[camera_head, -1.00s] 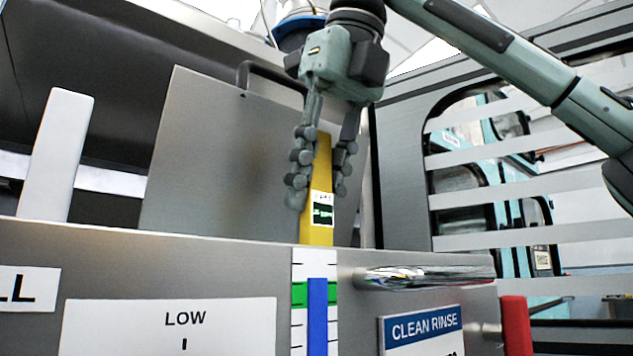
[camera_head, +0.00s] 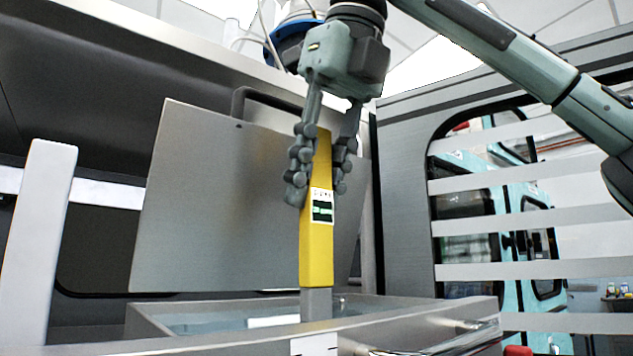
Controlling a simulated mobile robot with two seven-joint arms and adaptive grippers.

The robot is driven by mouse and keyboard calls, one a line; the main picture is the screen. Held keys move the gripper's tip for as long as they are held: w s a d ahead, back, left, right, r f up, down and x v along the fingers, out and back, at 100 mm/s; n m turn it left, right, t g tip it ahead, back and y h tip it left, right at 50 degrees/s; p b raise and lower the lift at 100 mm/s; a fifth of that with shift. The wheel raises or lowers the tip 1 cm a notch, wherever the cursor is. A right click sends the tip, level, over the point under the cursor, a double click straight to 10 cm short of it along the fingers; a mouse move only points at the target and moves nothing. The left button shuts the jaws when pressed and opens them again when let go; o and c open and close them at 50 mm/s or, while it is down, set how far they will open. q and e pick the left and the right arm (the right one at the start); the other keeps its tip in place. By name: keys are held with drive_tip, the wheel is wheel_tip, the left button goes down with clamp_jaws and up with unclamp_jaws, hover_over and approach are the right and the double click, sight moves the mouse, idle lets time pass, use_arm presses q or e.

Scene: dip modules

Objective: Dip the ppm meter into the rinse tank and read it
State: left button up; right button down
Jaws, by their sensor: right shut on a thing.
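The yellow ppm meter (camera_head: 317,240) is upright, with a small dark display in a white frame (camera_head: 322,207) on its front; I cannot read the display. My right gripper (camera_head: 318,180) is shut on its upper part from above. The meter's grey lower end (camera_head: 316,303) reaches down into the open rinse tank (camera_head: 180,339). Water (camera_head: 215,323) shows in the tank. The tank's front rim hides the tip, so I cannot tell how deep it is. My left gripper is not in view.
A grey metal lid (camera_head: 215,200) with a dark handle stands raised behind the tank. A white post (camera_head: 35,240) is at the left. A shiny handle (camera_head: 465,338) is on the tank front at the right, near a slatted panel (camera_head: 520,220).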

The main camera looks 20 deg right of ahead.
sight(316, 129)
drive_tip(key=shift+r, duration=3.8)
drive_tip(key=shift+w+a+r, duration=0.1)
drive_tip(key=shift+r, duration=0.65)
drive_tip(key=shift+s+r, duration=0.2)
drive_tip(key=shift+r, duration=0.4)
drive_tip(key=shift+f, duration=0.1)
